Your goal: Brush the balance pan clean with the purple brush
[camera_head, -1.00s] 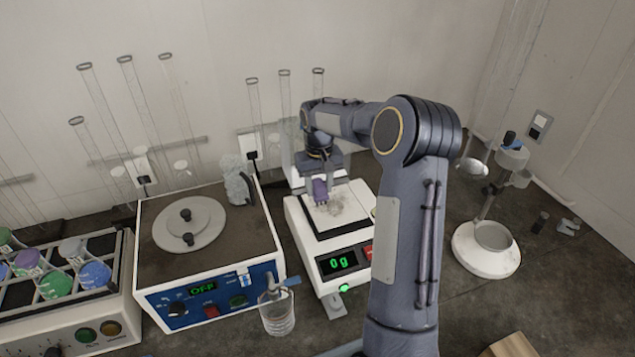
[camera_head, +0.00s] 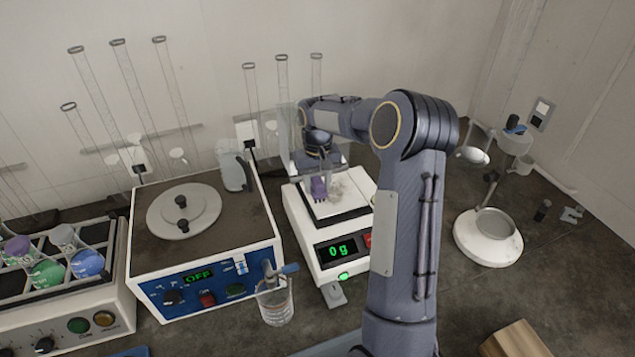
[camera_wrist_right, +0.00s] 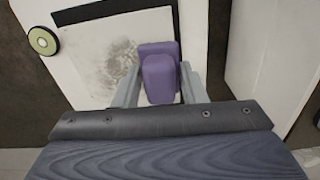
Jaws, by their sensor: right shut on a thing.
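The balance (camera_head: 330,240) stands in the middle of the bench and its display reads 0 g. Its white pan (camera_head: 355,203) carries a grey powdery smudge, which also shows on the pan in the right wrist view (camera_wrist_right: 95,50). My right gripper (camera_head: 320,176) is shut on the purple brush (camera_head: 318,188), held over the left part of the pan. In the right wrist view the purple brush (camera_wrist_right: 160,75) sits between the two fingers, beside the smudge. Whether its bristles touch the pan is hidden. My left gripper is out of view.
Left of the balance is a box-shaped device (camera_head: 205,255) with a round plate and an OFF display. A glass beaker (camera_head: 275,302) stands in front of it. A rack with several coloured-capped flasks (camera_head: 60,265) is far left. A white round-based stand (camera_head: 488,240) is at right.

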